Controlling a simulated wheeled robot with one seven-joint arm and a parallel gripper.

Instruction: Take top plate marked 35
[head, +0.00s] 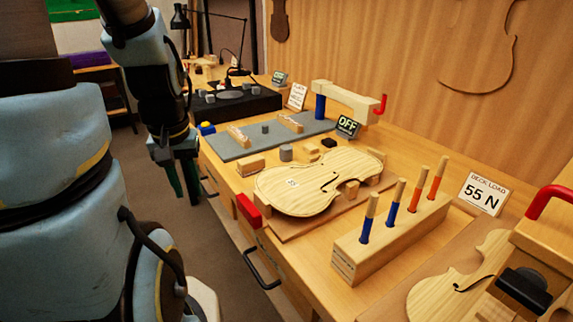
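A pale wooden violin top plate (318,180) with f-holes lies flat on a wooden board on the bench. It carries a small white label whose number looks like 35 or 55, too small to read surely. A wooden block sits at its right edge. My gripper (183,184) hangs fingers down off the bench's left edge, well left of the plate and apart from it. Its two dark fingers look spread, with nothing visible between them. A second pale plate (453,286) is partly seen at the lower right, partly hidden by a wooden fixture.
A wooden rack (390,246) with blue and orange handled tools stands right of the plate. A "DECK LOAD 55 N" sign (483,193) stands behind it. A grey mat (235,148), an "OFF" display (347,126) and a wooden clamp arm (345,97) lie beyond. A red block (249,210) sits at the front edge.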

